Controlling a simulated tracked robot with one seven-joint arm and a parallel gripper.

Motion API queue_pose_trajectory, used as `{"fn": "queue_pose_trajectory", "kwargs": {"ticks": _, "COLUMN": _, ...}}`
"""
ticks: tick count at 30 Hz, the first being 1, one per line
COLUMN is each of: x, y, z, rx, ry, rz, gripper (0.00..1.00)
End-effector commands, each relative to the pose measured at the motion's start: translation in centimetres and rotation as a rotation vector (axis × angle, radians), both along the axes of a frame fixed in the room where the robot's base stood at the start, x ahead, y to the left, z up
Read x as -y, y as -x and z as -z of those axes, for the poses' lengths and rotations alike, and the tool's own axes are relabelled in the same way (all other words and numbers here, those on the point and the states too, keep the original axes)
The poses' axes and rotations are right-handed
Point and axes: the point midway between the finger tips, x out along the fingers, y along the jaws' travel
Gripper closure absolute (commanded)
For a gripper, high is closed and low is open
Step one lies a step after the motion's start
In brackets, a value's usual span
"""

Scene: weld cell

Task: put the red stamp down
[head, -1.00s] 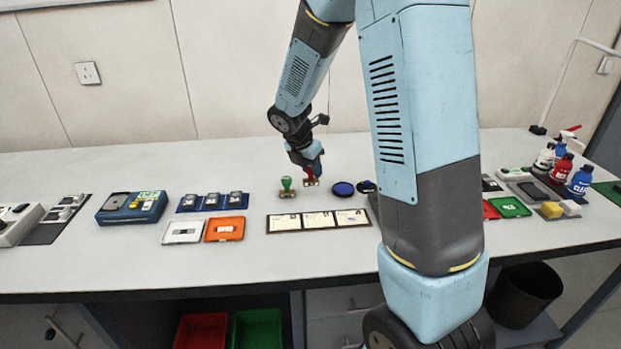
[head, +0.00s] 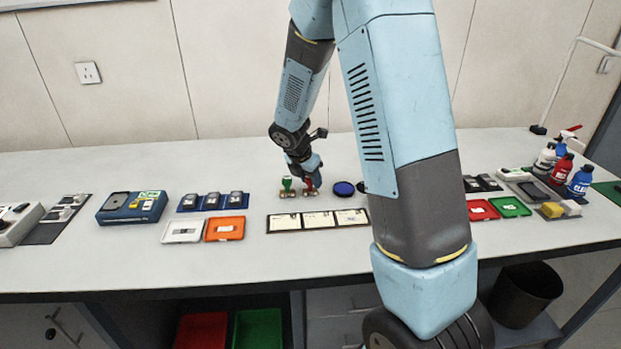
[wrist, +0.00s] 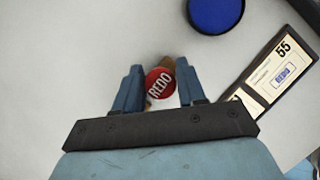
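The red stamp (head: 310,188) stands upright just right of the green stamp (head: 287,187) in the head view, its base about level with the green one's. In the wrist view the red stamp's round top (wrist: 160,84), marked REDO, sits between my two blue fingers, with part of its brown base showing. My gripper (wrist: 161,78) appears shut on it, with little or no gap at either side. In the head view my gripper (head: 308,176) comes down from above and behind. Whether the base touches the bench cannot be told for certain.
A strip of cards (head: 318,228) lies in front of the stamps. A blue ink pad (head: 343,189) lies to the right, with a dark pad partly hidden by my arm. White (head: 168,238) and orange (head: 241,229) trays are at left. Bench behind the stamps is clear.

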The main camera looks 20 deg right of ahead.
Motion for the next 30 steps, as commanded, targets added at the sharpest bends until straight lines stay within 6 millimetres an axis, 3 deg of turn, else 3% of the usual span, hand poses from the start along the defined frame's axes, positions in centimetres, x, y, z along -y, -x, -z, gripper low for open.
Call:
{"fn": "queue_pose_trajectory", "kwargs": {"ticks": 5, "x": 0.0, "y": 0.0, "z": 0.0, "rx": 0.0, "ry": 0.0, "rz": 0.001, "gripper": 0.43}}
{"fn": "queue_pose_trajectory", "kwargs": {"ticks": 17, "x": -0.1, "y": 0.1, "z": -0.9, "rx": 0.003, "ry": -0.001, "rz": 0.002, "gripper": 0.42}}
{"fn": "queue_pose_trajectory", "kwargs": {"ticks": 30, "x": -2.7, "y": 1.8, "z": -7.9, "rx": 0.004, "ry": -0.001, "rz": 0.002, "gripper": 0.42}}
